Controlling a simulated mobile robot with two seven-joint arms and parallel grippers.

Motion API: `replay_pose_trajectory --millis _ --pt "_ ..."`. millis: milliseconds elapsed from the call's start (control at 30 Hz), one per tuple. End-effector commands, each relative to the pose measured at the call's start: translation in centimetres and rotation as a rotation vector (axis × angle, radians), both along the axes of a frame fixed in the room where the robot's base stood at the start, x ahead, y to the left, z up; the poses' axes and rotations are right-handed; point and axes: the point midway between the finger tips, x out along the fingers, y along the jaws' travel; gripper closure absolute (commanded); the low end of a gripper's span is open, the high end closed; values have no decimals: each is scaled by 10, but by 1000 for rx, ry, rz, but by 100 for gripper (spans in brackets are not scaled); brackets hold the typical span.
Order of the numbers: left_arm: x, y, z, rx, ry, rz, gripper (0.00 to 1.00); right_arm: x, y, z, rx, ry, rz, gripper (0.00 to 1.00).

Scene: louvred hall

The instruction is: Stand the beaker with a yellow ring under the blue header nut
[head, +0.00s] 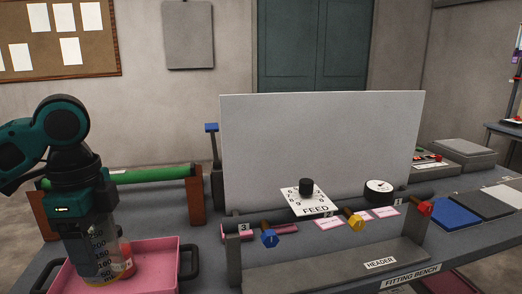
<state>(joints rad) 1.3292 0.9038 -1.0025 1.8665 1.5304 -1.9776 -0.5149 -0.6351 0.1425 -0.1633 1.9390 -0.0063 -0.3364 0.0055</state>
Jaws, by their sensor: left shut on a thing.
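A clear beaker with printed graduations (99,262) is at the lower left, upright, over or in the pink tray (161,250). A yellowish band shows near its base. My left gripper (84,222) points down and is shut on the beaker at its upper part. I cannot tell whether the beaker touches the tray floor. A reddish patch beside it is partly hidden. The blue header nut (269,239) is at the left end of the header (330,258), right of my gripper. My right gripper is out of view.
Yellow (354,222) and red (425,208) nuts sit further right on the header. A green bar (130,177) on brown posts stands behind my gripper. A white panel (320,145) rises behind the FEED dial (306,200) and gauge (379,190). The tray has dark handles.

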Motion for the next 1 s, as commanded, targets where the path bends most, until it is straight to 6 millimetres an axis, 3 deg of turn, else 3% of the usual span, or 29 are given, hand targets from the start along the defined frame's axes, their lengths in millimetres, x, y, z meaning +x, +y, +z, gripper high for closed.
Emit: replay_pose_trajectory --millis 700,1000 --pt "-3 -52 -103 0 -4 1194 61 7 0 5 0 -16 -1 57" --pt "-7 -61 -120 -7 -2 1417 61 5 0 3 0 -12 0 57"
